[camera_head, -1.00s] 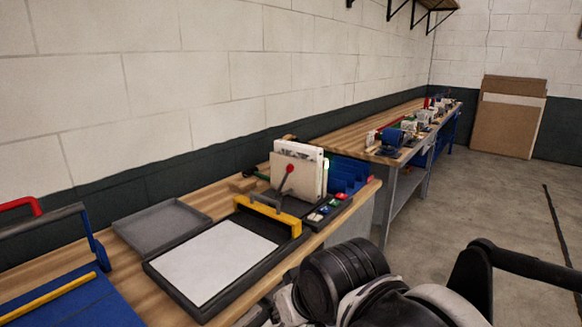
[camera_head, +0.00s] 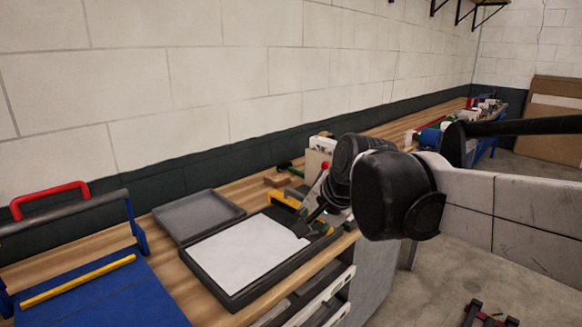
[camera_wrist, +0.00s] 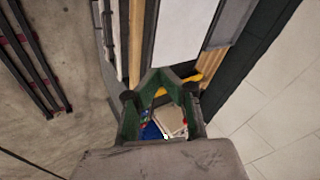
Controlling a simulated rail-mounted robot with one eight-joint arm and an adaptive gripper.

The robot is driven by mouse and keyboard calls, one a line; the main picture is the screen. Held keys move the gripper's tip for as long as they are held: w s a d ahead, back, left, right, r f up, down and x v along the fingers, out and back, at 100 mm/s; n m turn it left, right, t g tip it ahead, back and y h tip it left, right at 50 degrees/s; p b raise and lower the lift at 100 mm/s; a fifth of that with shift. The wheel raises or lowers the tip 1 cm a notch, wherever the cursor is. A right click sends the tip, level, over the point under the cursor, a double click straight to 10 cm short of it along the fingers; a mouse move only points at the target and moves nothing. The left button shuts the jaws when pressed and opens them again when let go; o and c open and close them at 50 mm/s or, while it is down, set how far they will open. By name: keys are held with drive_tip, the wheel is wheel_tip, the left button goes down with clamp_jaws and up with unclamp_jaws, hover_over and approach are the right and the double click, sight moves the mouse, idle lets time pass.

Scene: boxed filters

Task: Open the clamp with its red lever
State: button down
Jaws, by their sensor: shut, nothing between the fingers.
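The clamp's yellow bar (camera_head: 284,200) lies across the far end of a dark frame (camera_head: 216,290) that holds a white sheet (camera_head: 245,253). A red knob (camera_head: 325,166), apparently the lever's end, shows just left of my arm in the head view. The rest of the lever is hidden. My gripper (camera_head: 303,229) points down over the frame's far right part, beside the yellow bar. I cannot tell whether it touches anything. In the wrist view, my gripper's (camera_wrist: 165,74) green fingers are closed at the tips and empty. The yellow bar (camera_wrist: 212,60) shows just beyond them.
A grey tray (camera_head: 198,214) lies left of the frame. A blue board (camera_head: 95,292) with a red handle (camera_head: 50,197) stands at the near left. A pale block (camera_head: 318,150) stands behind the clamp, near the wall.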

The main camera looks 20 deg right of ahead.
drive_tip(key=w+d+r+m, duration=0.3)
drive_tip(key=w+d+m, duration=0.4)
drive_tip(key=w, duration=0.3)
drive_tip(key=w+d+f+m+t+y, duration=0.1)
drive_tip(key=w+d+f+m, duration=0.1)
drive_tip(key=w+d+m, duration=0.6)
drive_tip(key=w+d+f+m+t+p, duration=0.1)
drive_tip(key=w+d+m, duration=0.7)
drive_tip(key=d, duration=0.9)
drive_tip(key=w+f, duration=0.1)
drive_tip(key=w, duration=0.1)
drive_tip(key=shift+w+f+t+y, duration=0.15)
drive_tip(key=shift+w+t+y, duration=0.2)
drive_tip(key=shift+t+y, duration=0.05)
drive_tip(key=shift+w, duration=0.1)
drive_tip(key=w+r+p+x, duration=0.1)
drive_tip(key=r+p+x, duration=0.1)
drive_tip(key=x, duration=1)
drive_tip(key=shift+w+a, duration=0.3)
drive_tip(key=shift+w, duration=0.3)
